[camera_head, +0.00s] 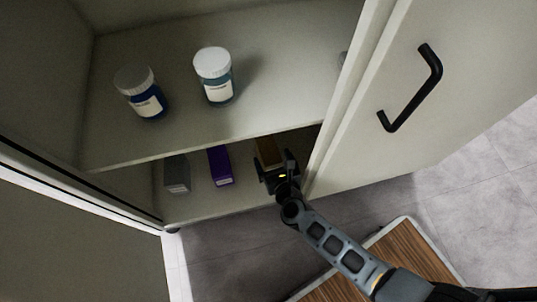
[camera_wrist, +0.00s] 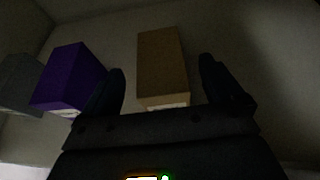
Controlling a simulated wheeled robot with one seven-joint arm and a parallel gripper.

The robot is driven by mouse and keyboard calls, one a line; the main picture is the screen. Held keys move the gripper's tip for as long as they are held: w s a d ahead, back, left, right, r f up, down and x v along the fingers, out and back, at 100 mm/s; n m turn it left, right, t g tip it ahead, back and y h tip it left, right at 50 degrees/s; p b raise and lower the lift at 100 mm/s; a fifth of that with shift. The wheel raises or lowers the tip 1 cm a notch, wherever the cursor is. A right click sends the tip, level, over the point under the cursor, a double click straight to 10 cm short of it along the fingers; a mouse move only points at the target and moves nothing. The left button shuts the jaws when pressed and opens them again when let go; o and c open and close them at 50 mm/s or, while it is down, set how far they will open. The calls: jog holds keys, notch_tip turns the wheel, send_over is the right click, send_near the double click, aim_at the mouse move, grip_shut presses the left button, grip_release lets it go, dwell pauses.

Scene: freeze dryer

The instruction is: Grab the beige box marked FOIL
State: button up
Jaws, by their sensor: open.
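A beige-brown box (camera_wrist: 162,66) stands on the lower shelf of the cabinet, and no lettering can be read on it. In the head view the box (camera_head: 267,150) is partly hidden by my gripper (camera_head: 277,163). In the wrist view my gripper (camera_wrist: 166,88) is open, with one dark finger on each side of the box's near end. The box shows between and beyond the fingers. I cannot tell whether either finger touches it.
A purple box (camera_head: 220,166) and a grey box (camera_head: 177,174) stand to the left on the lower shelf. Two jars, one blue (camera_head: 141,92) and one teal (camera_head: 214,75), stand on the upper shelf. The open door (camera_head: 400,90) is close on the right.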

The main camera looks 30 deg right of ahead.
aim_at(270, 153)
jog(key=shift+b+x, duration=0.9)
jog(key=shift+x, duration=1.75)
jog(key=c, duration=1.2)
